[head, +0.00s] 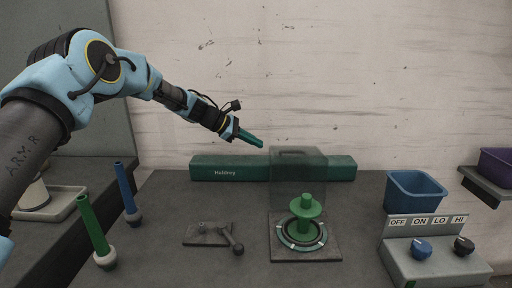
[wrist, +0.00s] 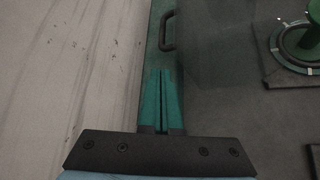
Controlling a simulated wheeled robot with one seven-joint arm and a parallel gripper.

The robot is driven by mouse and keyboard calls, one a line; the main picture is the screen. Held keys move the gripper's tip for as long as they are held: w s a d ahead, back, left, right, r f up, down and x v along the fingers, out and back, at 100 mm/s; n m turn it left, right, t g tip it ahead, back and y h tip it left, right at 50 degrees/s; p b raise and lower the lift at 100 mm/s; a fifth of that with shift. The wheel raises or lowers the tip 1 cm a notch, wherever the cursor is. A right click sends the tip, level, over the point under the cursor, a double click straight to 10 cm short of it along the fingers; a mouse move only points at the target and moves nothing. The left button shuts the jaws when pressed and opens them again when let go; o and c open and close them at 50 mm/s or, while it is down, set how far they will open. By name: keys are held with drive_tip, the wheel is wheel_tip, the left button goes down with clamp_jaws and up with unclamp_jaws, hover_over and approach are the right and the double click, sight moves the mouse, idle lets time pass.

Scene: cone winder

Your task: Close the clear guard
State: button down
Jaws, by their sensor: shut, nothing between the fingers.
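The clear guard (head: 298,178) is a smoky see-through panel standing upright at the back of the winder base (head: 325,252), swung up off the green spindle (head: 306,208). A dark handle (head: 294,151) sits along its top edge. In the wrist view the handle (wrist: 167,32) lies just ahead of my fingertips, and the guard (wrist: 215,70) spreads to the right. My gripper (head: 261,144) has shut, empty teal fingers just left of the guard's top edge. The fingers (wrist: 161,72) look apart from the handle; exact depth is hard to tell.
A long green Heldrey housing (head: 230,168) lies behind the guard, against the wall. A lever plate (head: 208,234) is left of the base. A control box (head: 435,262) and blue bin (head: 415,190) stand right. Green (head: 93,225) and blue (head: 126,190) tubes stand left.

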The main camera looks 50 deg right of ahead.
drive_tip(key=p+x, duration=0.2)
drive_tip(key=x, duration=0.7)
drive_tip(key=shift+p, duration=0.3)
drive_tip(key=shift+r+b, duration=0.1)
drive_tip(key=shift+b, duration=0.2)
